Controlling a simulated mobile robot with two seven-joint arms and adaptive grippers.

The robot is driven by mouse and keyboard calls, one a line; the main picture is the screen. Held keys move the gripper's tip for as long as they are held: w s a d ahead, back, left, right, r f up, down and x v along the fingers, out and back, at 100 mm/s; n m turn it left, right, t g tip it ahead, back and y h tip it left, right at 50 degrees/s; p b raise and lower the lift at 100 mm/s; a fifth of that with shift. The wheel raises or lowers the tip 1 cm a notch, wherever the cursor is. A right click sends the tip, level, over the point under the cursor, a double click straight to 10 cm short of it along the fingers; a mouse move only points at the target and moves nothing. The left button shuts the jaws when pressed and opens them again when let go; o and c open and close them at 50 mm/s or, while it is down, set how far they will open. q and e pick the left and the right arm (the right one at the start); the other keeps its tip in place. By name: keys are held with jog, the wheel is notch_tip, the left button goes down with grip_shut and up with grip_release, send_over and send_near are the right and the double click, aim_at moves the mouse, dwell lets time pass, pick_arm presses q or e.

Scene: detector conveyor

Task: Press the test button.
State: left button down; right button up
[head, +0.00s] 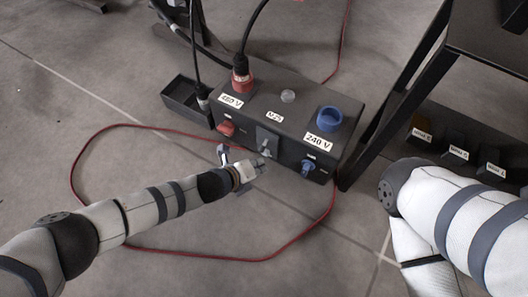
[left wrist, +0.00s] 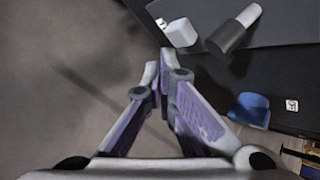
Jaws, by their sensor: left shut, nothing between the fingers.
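A dark power box (head: 309,111) stands on the floor, labelled 480 V, M-25 and 240 V on top. Its front bears a red switch (head: 226,128), a grey plate with a grey knob (head: 266,142) in the middle and a blue switch (head: 308,167). No label that I can read says test, so I cannot tell which control is the test button. My left gripper (head: 260,164) is shut and empty, just in front of the box below the grey knob. In the left wrist view its fingertips (left wrist: 166,58) meet close to a pale block (left wrist: 181,32). Contact cannot be told.
A red plug (head: 241,82) with a black cable sits in the box top, beside a clear dome (head: 288,96) and a blue socket (head: 329,119). A red cable (head: 85,150) loops on the floor. A dark rack (head: 400,90) stands at right. My right arm reaches in there.

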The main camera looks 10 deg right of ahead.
pick_arm(q)
jog(key=shift+s, duration=0.1)
jog(key=s+a+p, duration=0.2)
jog(key=s+p, duration=0.1)
jog(key=shift+s+a+r, duration=0.1)
jog(key=shift+s+a, duration=0.1)
jog(key=shift+a, duration=0.05)
jog(key=shift+s+a, duration=0.25)
dwell(0.4)
